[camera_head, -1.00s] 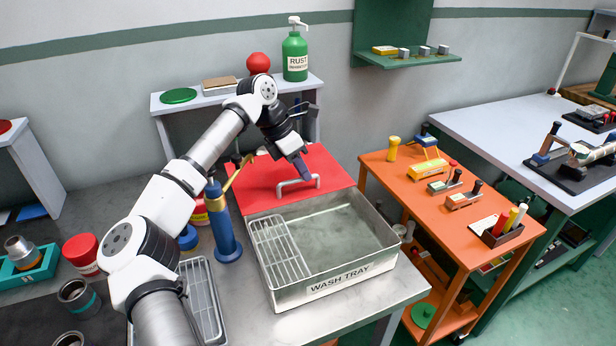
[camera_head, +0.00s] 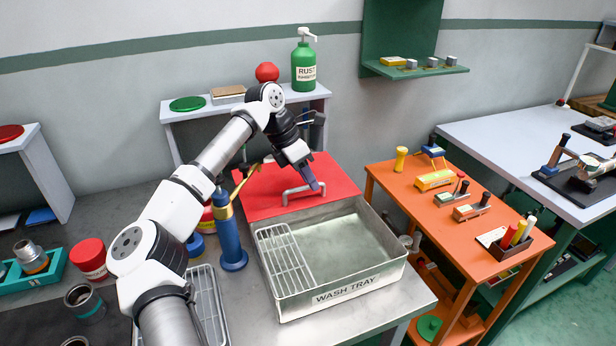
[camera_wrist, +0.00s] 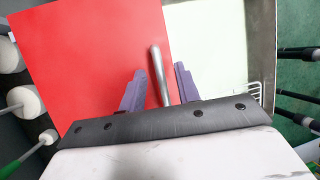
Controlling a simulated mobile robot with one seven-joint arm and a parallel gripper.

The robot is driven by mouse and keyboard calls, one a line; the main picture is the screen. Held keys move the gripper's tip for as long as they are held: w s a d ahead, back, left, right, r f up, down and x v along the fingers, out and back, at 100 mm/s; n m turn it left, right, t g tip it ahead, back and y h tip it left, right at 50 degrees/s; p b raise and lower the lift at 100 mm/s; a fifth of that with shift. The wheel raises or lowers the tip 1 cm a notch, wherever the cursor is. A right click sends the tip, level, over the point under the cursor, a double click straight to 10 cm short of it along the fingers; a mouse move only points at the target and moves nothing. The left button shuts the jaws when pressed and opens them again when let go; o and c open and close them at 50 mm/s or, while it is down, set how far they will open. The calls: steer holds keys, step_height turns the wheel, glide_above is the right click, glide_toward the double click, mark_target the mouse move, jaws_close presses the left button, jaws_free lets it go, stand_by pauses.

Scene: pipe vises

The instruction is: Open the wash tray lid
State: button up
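The wash tray (camera_head: 345,292) stands on the metal table with its interior exposed. Its red lid (camera_head: 262,185) is swung back behind the tray's rear edge and carries a grey bar handle (camera_head: 296,190). My gripper (camera_head: 316,187) is at the right end of this handle. In the wrist view, the purple fingers of my gripper (camera_wrist: 159,70) are apart. The handle (camera_wrist: 157,62) lies between them with gaps on both sides. The red lid (camera_wrist: 90,60) fills the left of that view, and the pale tray interior (camera_wrist: 212,45) shows at the right.
A blue cylinder (camera_head: 229,235) stands left of the tray, near my arm. A wire rack (camera_head: 281,255) sits inside the tray's left side. Behind the lid is a shelf with a green rust remover bottle (camera_head: 304,65). An orange cart (camera_head: 430,205) stands at the right.

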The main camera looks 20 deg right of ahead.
steer(key=b+v, duration=0.2)
steer(key=v, duration=1.1)
steer(key=shift+r, duration=0.35)
steer(key=shift+f, duration=0.1)
